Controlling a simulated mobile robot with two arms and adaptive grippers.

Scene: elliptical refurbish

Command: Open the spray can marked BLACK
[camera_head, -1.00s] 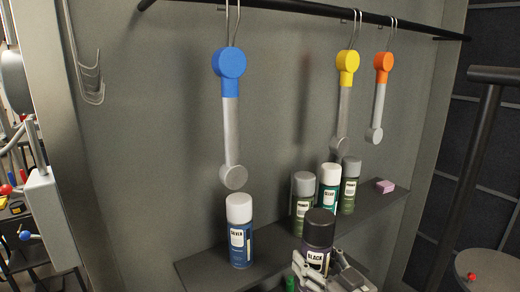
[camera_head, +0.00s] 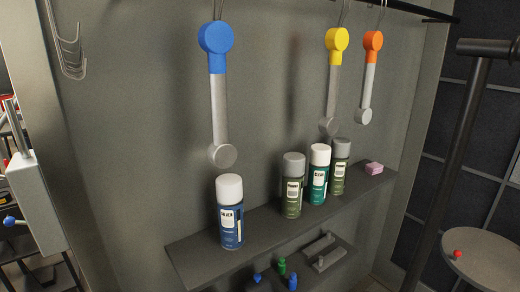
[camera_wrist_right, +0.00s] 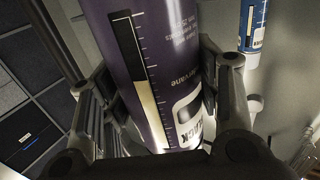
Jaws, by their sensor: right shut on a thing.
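In the right wrist view the dark purple spray can (camera_wrist_right: 148,60) fills the middle, seen very close, with part of its white label and the end of the word BLACK showing. My right gripper (camera_wrist_right: 160,85) is shut on it, one finger on each side of its body. Its cap is out of view, so I cannot tell whether the cap is on. The can and my right gripper are out of the head view. My left gripper is in neither view.
Blue (camera_head: 218,90), yellow (camera_head: 335,75) and orange (camera_head: 369,75) tools hang above. A round table (camera_head: 490,265) is at right.

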